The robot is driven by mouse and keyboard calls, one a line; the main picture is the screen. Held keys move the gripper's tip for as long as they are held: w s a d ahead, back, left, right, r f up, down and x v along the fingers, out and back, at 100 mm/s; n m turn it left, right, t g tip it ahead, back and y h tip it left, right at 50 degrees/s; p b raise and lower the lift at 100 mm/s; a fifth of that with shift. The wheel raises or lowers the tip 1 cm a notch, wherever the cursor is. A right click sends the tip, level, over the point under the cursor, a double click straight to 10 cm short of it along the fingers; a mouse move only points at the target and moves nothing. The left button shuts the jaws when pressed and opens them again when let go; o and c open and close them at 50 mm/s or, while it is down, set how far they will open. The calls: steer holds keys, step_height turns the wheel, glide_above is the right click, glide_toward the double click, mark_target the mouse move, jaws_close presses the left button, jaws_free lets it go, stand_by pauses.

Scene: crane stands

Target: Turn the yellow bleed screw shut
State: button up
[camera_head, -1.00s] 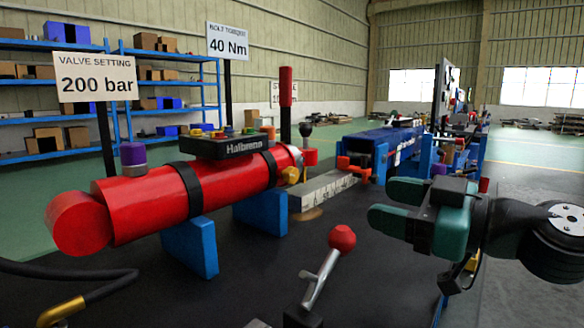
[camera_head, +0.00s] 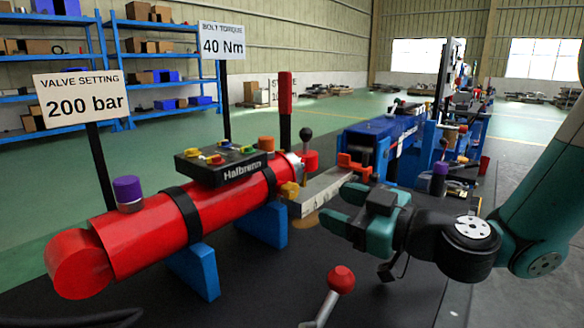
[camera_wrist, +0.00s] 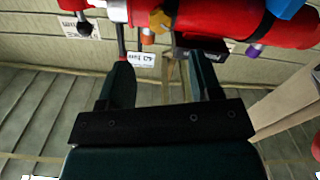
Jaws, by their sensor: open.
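The yellow bleed screw (camera_head: 289,190) sits on the side of the red cylinder (camera_head: 150,238), near its right end. In the wrist view, which looks upside down, the yellow screw (camera_wrist: 159,19) shows at the top, beyond the fingertips. My gripper (camera_head: 336,206) is open and empty, with its fingers pointing left toward the screw. A clear gap separates the fingertips from it. Both fingers also show in the wrist view (camera_wrist: 162,65), spread apart with nothing between them.
A black Halbreno block (camera_head: 230,168) with coloured knobs tops the cylinder. A purple knob (camera_head: 128,190), orange knob (camera_head: 266,143) and black-balled lever (camera_head: 306,134) stand nearby. A red-balled lever (camera_head: 341,279) rises in front. A grey bar (camera_head: 322,188) lies behind my fingers.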

mark_target(294, 191)
steer(key=p+x, duration=0.4)
steer(key=x, duration=0.5)
steer(key=shift+w+a+r, duration=0.1)
steer(key=shift+w+a, duration=0.05)
steer(key=shift+a, duration=0.1)
steer(key=shift+w+a, duration=0.25)
steer(key=shift+a, duration=0.05)
steer(key=shift+c, duration=0.2)
steer(key=c, duration=0.9)
